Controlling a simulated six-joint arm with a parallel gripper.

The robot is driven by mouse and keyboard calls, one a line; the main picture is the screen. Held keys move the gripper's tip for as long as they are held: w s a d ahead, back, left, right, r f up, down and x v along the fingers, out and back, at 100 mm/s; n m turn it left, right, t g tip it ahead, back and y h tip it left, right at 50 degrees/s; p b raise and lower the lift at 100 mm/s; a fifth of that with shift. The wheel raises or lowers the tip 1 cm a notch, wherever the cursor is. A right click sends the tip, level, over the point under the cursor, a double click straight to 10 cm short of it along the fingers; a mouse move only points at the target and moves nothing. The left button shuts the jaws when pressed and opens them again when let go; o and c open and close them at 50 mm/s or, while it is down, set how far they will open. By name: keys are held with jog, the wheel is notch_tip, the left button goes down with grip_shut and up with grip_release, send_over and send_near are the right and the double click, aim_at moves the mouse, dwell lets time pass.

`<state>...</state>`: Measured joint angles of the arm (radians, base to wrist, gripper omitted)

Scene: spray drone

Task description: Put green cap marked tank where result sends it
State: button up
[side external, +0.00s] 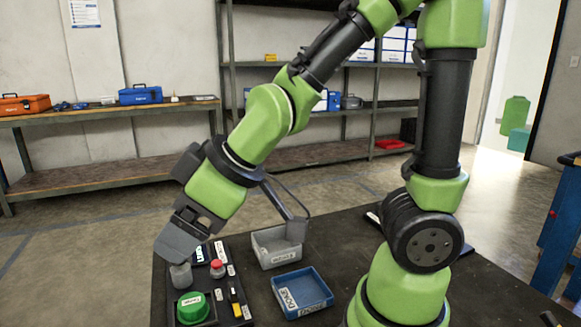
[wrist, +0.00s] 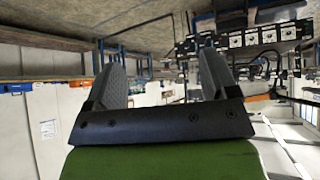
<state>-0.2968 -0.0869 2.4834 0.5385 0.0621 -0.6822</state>
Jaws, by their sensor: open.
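In the side view a round green cap (side external: 190,307) with a white label sits at the front left of a black board (side external: 247,318). Its tank body cannot be made out. My gripper (side external: 180,245) hangs above the board's left part, behind the green cap in the picture. A grey cylinder (side external: 180,276) shows just below my gripper; I cannot tell whether they touch. In the wrist view my gripper (wrist: 157,75) has its two fingers apart with nothing seen between them. A grey bin (side external: 262,250) and a blue tray (side external: 302,311), both labelled, stand right of the board.
A red-capped item (side external: 217,268), a yellow and black item (side external: 235,298) and several small labels lie on the board. The dark table (side external: 340,240) has free room behind the blue tray. Shelves with toolboxes stand far back.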

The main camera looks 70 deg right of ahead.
jog(key=s+d+r+m, duration=0.5)
jog(key=s+m, duration=0.3)
jog(key=s, duration=0.2)
jog(key=shift+r, duration=0.55)
jog(key=shift+o, duration=0.5)
jog(key=shift+s+d+m+h, duration=0.25)
jog(key=shift+s+m+h, duration=0.05)
jog(key=shift+s+m, duration=0.2)
